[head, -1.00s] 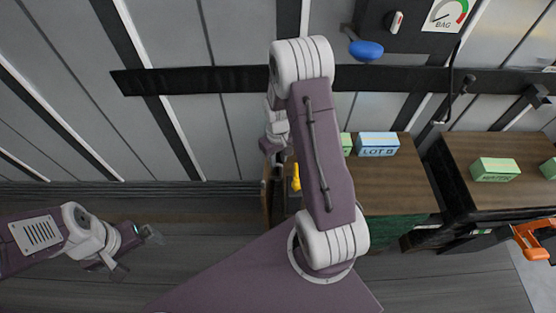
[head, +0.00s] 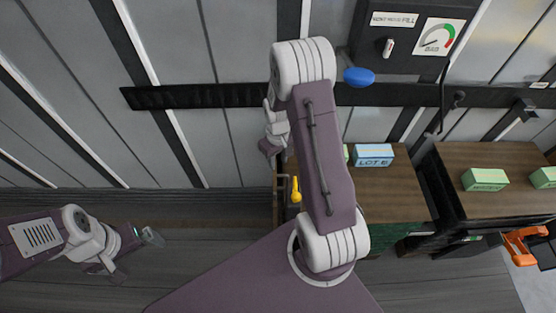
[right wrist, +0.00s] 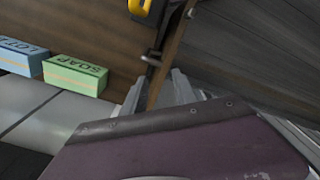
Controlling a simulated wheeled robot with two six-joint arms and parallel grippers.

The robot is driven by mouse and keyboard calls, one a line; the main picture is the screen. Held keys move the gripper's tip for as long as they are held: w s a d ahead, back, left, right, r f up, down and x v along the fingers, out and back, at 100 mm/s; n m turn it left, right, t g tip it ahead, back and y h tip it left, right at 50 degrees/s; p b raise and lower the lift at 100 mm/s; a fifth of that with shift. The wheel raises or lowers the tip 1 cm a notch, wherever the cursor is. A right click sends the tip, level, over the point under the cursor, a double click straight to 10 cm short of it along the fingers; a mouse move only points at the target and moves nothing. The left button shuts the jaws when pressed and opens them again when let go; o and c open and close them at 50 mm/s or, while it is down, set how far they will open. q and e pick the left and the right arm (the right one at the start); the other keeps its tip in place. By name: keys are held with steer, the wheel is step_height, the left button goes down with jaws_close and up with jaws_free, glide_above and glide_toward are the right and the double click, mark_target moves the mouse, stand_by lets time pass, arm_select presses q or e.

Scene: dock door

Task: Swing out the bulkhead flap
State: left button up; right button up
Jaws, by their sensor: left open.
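A brown upright panel (head: 276,205), which looks like the flap, stands at the left end of the wooden bench (head: 405,190). A yellow handle (head: 295,189) is beside it. My right gripper (head: 266,148), partly hidden by my arm, is at the panel's far end. In the right wrist view the panel's narrow edge (right wrist: 172,52) runs down between the spread fingers of my right gripper (right wrist: 157,78). Contact cannot be made out. The yellow handle also shows at the top (right wrist: 143,7). My left gripper (head: 132,252) is open, empty and far from the panel.
A blue box (head: 374,155) and a mostly hidden green box stand on the bench. Another bench to the right holds green boxes (head: 485,180). A dark rail (head: 200,96) crosses the ribbed wall. A blue knob (head: 359,77) sits below a dark panel. The floor at left is clear.

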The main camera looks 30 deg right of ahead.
step_height(320, 180, up, 6)
steer(key=p, duration=0.5)
steer(key=shift+r, duration=0.25)
stand_by(0.4)
